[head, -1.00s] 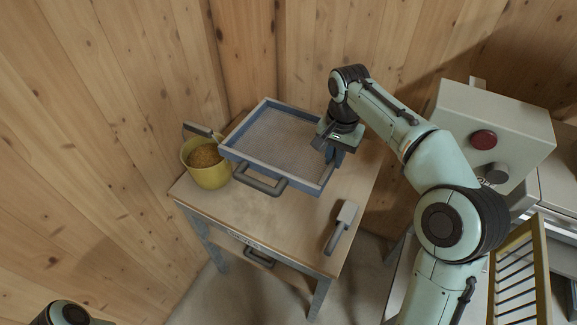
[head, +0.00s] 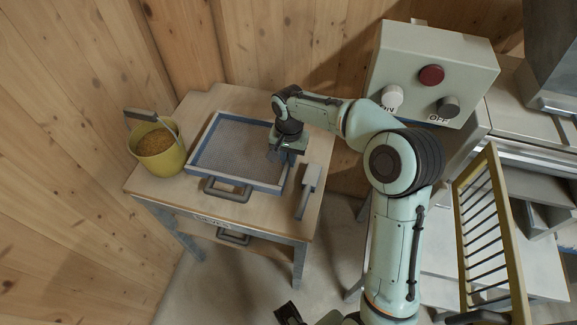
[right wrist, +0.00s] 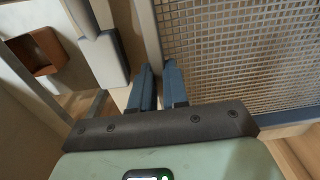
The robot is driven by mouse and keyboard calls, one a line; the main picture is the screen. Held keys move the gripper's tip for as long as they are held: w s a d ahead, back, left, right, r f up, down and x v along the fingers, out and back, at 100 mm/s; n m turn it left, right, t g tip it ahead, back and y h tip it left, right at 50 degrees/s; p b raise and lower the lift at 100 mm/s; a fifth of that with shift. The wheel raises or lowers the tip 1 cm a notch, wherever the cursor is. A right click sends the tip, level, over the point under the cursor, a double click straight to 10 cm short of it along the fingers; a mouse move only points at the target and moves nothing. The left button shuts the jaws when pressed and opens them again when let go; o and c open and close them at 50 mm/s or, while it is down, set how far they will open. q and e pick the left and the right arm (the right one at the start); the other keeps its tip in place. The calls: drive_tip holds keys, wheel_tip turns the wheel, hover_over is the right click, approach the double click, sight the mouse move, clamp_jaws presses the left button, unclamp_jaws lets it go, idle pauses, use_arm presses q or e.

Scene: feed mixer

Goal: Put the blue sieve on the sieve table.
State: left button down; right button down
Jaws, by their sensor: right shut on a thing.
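The blue sieve (head: 238,122), a square blue frame with grey mesh and a dark front handle, is low over or on the wooden top of the sieve table (head: 150,182); I cannot tell whether it touches all round. It looks about level. My right gripper (head: 283,157) is at its right side, shut on its rim. In the right wrist view, the fingers (right wrist: 158,88) straddle the sieve's rim, with the mesh (right wrist: 240,60) to their right.
A yellow bucket of grain (head: 158,150) stands left of the sieve. A grey-handled scraper or brush (head: 308,190) lies at the table's right edge. Behind my right arm is a control box (head: 430,75) with a red button. A yellow slatted rack (head: 488,240) is at the right.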

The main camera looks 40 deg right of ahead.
wheel_tip(320, 180, down, 4)
drive_tip(key=shift+f, duration=0.1)
drive_tip(key=shift+f, duration=0.2)
drive_tip(key=c, duration=1.1)
unclamp_jaws()
drive_tip(key=shift+r, duration=0.15)
drive_tip(key=shift+r, duration=0.3)
wheel_tip(320, 180, up, 12)
drive_tip(key=shift+f+p, duration=0.25)
drive_tip(key=shift+p, duration=0.3)
